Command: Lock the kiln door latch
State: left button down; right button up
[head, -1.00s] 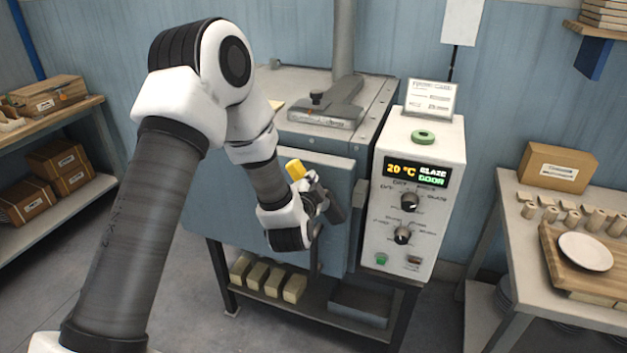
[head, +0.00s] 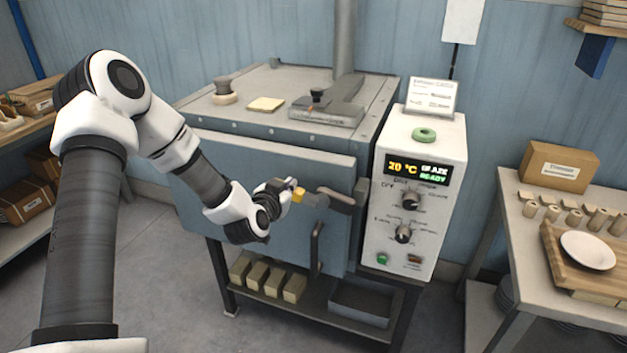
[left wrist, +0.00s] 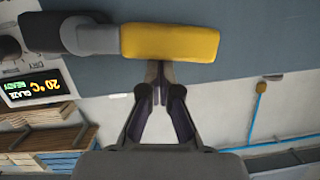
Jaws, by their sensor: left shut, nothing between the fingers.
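The kiln door (head: 265,165) is blue-grey and looks closed against the kiln body. Its latch is a dark grey lever (head: 342,198) at the door's right side, with a yellow grip (head: 298,196) pointing left and lying nearly level. My left gripper (head: 287,184) is at the yellow grip's left end. In the left wrist view the yellow grip (left wrist: 170,43) lies crosswise just beyond the shut, empty fingertips (left wrist: 158,68); I cannot tell if they touch. The control box display (head: 416,172) reads 20 °C, GLAZE, READY. My right gripper is not in view.
A vertical dark door handle (head: 317,250) sits below the latch. The control box (head: 447,215) stands close to the right of the latch. A worktable with a plate (head: 586,250) is at the right. Several blocks (head: 270,277) lie on the shelf under the kiln.

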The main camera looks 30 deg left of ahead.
pick_arm(q)
jog(key=shift+s+a+f+n, duration=0.1)
jog(key=shift+a+f+n, duration=0.15)
jog(key=shift+f, duration=0.2)
jog(key=shift+a+f+n, duration=0.15)
jog(key=shift+a+f, duration=0.05)
jog(key=shift+f, duration=0.2)
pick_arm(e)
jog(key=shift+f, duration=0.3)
pick_arm(q)
jog(key=shift+s+f, duration=0.1)
